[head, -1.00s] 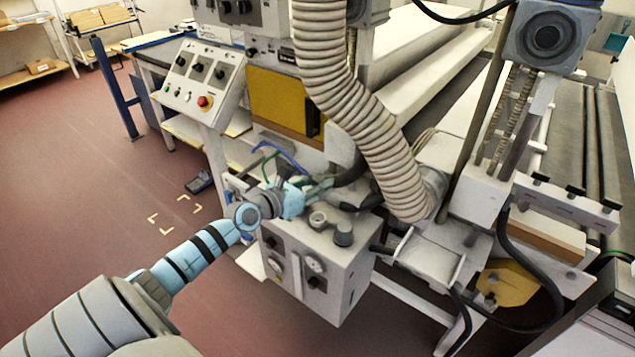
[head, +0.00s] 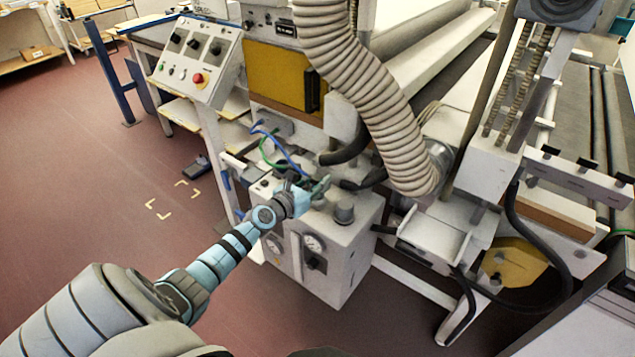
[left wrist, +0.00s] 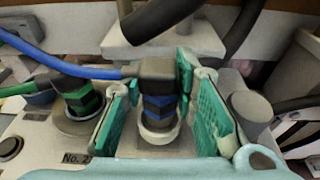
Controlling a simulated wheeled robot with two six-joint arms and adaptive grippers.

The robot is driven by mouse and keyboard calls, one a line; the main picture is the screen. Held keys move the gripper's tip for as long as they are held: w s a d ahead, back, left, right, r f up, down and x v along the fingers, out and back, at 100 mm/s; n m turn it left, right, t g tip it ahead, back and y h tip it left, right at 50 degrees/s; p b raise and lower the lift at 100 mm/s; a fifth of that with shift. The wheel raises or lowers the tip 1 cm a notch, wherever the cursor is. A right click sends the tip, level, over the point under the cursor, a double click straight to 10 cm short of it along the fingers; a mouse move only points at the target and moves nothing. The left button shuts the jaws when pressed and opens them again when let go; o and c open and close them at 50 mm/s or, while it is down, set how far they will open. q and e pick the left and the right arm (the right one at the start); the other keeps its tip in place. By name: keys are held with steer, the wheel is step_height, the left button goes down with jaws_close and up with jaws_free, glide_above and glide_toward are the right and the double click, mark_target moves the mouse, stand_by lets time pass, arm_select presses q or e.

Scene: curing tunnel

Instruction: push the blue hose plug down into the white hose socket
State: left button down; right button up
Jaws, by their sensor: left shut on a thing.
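The blue hose plug (left wrist: 158,104) is a black elbow with blue bands, upright between my left gripper's green fingers in the left wrist view. The white hose socket (left wrist: 160,136) shows as a pale ring around the plug's lower end. The blue bands show above its rim; how deep the plug sits I cannot tell. My left gripper (head: 318,188) is shut on the plug, low over the top of the grey cabinet (head: 340,255). In the head view the gripper hides the plug and socket. My right gripper is not in view.
A green-banded plug (left wrist: 80,97) with a green hose stands left of the fingers, close by. A round grey knob (left wrist: 252,106) is to the right. A black hose (left wrist: 160,18) hangs behind. The big ribbed duct (head: 370,95) comes down right of the gripper.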

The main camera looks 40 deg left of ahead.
arm_select(q)
steer(key=shift+f, duration=0.4)
steer(key=shift+f+b, duration=0.3)
steer(key=shift+b, duration=0.15)
stand_by(0.3)
stand_by(0.4)
steer(key=c, duration=1.2)
jaws_free()
